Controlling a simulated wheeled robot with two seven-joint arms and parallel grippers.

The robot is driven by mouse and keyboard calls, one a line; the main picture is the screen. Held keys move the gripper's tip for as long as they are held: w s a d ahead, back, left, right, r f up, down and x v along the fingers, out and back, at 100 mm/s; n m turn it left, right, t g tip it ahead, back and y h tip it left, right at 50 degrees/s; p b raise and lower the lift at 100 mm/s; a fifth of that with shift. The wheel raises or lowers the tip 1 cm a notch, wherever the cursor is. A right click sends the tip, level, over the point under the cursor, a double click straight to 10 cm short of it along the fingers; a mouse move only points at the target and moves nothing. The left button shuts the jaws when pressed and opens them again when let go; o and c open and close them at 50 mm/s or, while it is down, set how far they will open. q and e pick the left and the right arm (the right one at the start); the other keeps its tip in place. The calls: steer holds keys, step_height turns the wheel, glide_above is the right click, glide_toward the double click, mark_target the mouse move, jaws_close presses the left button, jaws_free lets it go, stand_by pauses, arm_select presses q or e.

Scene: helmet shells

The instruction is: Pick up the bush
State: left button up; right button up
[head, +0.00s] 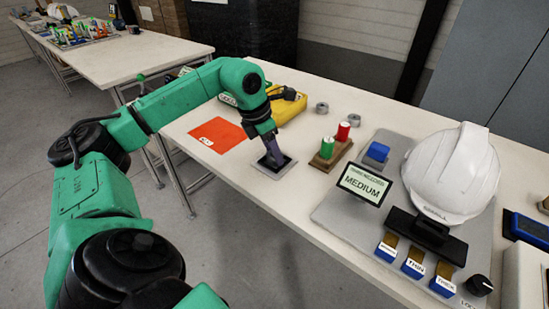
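My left gripper (272,160) points down at a small grey square tray (286,171) on the white table. Its fingertips are at or in the tray, and I cannot tell whether they are open or shut or whether anything is between them. Two small grey ring-shaped parts, which look like bushes, stand behind and to the right of the gripper: one ring (322,108) and another ring (353,120). Both are apart from the gripper. My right gripper is not in view.
A wooden block (325,163) with a green and a red cylinder stands right of the tray. A yellow case (290,108) is behind my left arm. An orange sheet (218,134) lies left. A white helmet (450,172) and a "MEDIUM" display (365,185) are at right.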

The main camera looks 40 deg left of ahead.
arm_select(q)
jaws_close()
